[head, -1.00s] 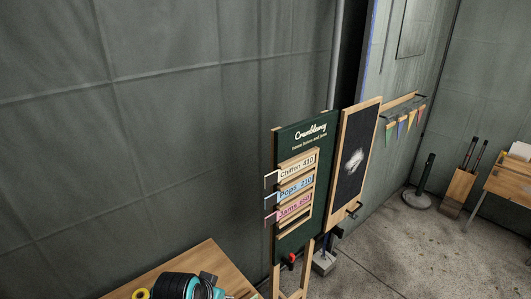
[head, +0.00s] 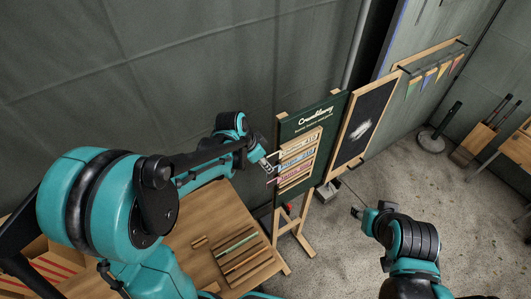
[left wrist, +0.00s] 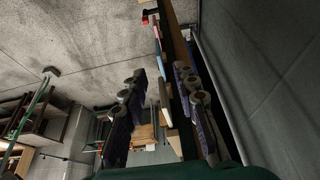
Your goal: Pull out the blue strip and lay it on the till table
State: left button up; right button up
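The blue strip (head: 294,163) sits in the rack on the green sign board (head: 322,120), between a white strip above and a pink strip below. Its lettering is too small to read now. My left gripper (head: 268,165) is at the left ends of the strips. A wooden table (head: 215,212) stands below my left arm.
A slotted wooden rack (head: 241,256) with a green strip lies on the wooden table. A black chalkboard (head: 364,122) adjoins the sign board. Bunting (head: 430,77) hangs at the back right. A black post (head: 433,140) stands on open concrete floor.

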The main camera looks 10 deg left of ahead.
pick_arm(q)
jog(key=x, duration=0.6)
jog(key=shift+w+f, duration=0.15)
jog(key=shift+f, duration=0.05)
jog(key=shift+d+f, duration=0.15)
jog(key=shift+f, duration=0.2)
jog(key=shift+c, duration=0.3)
grip_shut()
jog(key=s+a+b, duration=0.1)
jog(key=s+a, duration=1.1)
jog(key=shift+s+a+b, duration=0.15)
jog(key=shift+s+b, duration=0.05)
jog(key=shift+b, duration=0.15)
dwell(0.8)
